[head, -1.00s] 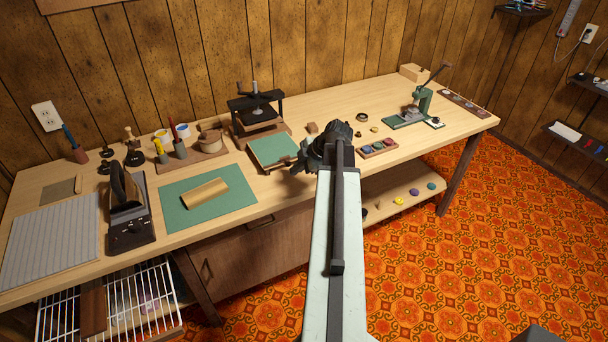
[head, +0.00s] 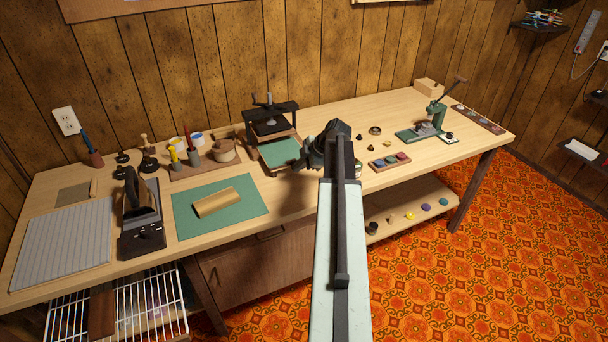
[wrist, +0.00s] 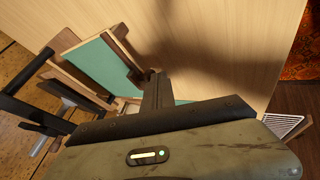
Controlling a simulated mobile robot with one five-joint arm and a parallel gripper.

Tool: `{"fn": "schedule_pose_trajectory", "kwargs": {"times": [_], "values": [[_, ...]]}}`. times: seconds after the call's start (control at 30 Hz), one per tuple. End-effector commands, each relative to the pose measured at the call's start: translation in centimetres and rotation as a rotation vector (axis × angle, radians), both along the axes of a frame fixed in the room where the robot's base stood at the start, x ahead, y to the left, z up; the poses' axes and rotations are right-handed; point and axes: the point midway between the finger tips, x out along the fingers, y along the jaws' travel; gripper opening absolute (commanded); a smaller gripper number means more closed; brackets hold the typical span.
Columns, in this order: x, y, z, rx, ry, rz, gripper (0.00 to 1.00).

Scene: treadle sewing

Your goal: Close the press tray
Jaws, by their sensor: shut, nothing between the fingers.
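The press tray (head: 281,152) is a wooden tray with a green top. It sticks out of the front of the black screw press (head: 270,119), its back part under the press frame. In the wrist view the green tray (wrist: 100,66) lies at upper left, with a wooden edge and a dark piece along its near side. My gripper (head: 312,158) is just right of the tray's front, low over the table. In the wrist view its shut fingers (wrist: 156,84) are empty and close beside that edge; I cannot tell whether they touch it.
A green cutting mat (head: 240,208) with a tan roll lies to the left. A rack of coloured pots (head: 390,162) and a green hand press (head: 428,128) stand to the right. A lower shelf (head: 392,222) juts out below. The table behind the hand press is mostly clear.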

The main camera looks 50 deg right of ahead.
Motion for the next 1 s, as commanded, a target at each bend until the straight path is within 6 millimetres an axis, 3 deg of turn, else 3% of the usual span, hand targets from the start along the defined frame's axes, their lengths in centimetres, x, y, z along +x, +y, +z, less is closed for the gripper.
{"fn": "schedule_pose_trajectory", "kwargs": {"times": [0.03,0.2,0.4,0.6,1.0], "values": [[1.7,-0.9,0.0,0.0,-0.001,0.002,0.0],[5.6,-2.5,0.0,0.001,0.0,0.002,0.0],[9.0,-3.8,0.0,0.0,0.0,0.0,0.0],[10.5,-4.3,0.0,-0.001,0.001,0.0,0.0],[11.0,-4.4,0.1,-0.001,-0.007,-0.002,0.0]]}}
